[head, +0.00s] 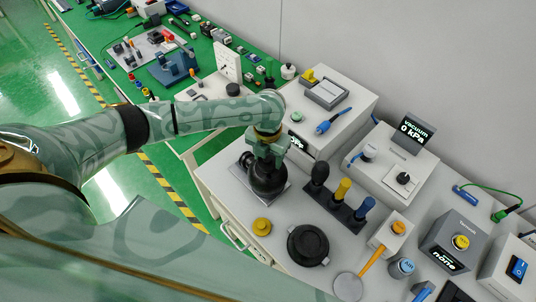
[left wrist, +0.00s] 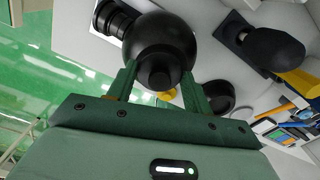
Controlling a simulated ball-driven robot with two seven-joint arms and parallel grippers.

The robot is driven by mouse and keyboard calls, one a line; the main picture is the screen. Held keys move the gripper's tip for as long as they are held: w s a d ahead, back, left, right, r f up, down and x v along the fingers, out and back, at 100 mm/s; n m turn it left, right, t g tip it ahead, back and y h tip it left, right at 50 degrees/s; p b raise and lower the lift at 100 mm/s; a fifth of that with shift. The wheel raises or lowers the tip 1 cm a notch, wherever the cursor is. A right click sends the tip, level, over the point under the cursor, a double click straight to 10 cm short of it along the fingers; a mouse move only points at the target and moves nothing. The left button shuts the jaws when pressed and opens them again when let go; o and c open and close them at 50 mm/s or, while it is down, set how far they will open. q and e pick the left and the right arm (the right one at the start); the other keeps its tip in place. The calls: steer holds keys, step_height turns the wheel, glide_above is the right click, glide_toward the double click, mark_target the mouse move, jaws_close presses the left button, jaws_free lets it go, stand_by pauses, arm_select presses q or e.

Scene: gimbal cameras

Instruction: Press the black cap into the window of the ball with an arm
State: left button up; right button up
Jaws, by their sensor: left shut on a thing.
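The black ball (head: 267,182) sits on a grey plate (head: 244,160) near the left end of the white bench. It also shows in the left wrist view (left wrist: 165,38), with a ribbed black cylinder (left wrist: 115,18) at its left side. My left gripper (head: 267,147) is directly above the ball and points down at it. In the left wrist view, my left gripper (left wrist: 158,76) has a small black cap (left wrist: 159,73) between its fingers, against the ball. The cap covers the spot behind it, so the window is hidden and I cannot tell how deep the cap sits. My right gripper is not in view.
A yellow cap (head: 261,226) and a round black dish (head: 307,245) lie in front of the ball. A rack (head: 335,208) with black, yellow and blue handles stands to its right. A white box (head: 335,115) stands behind. Bare bench lies around the yellow cap.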

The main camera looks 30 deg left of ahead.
mark_target(268, 157)
arm_select(q)
steer(key=shift+f, duration=0.3)
steer(key=o, duration=1)
step_height(268, 157, up, 16)
steer(key=p, duration=0.4)
steer(key=shift+r, duration=0.2)
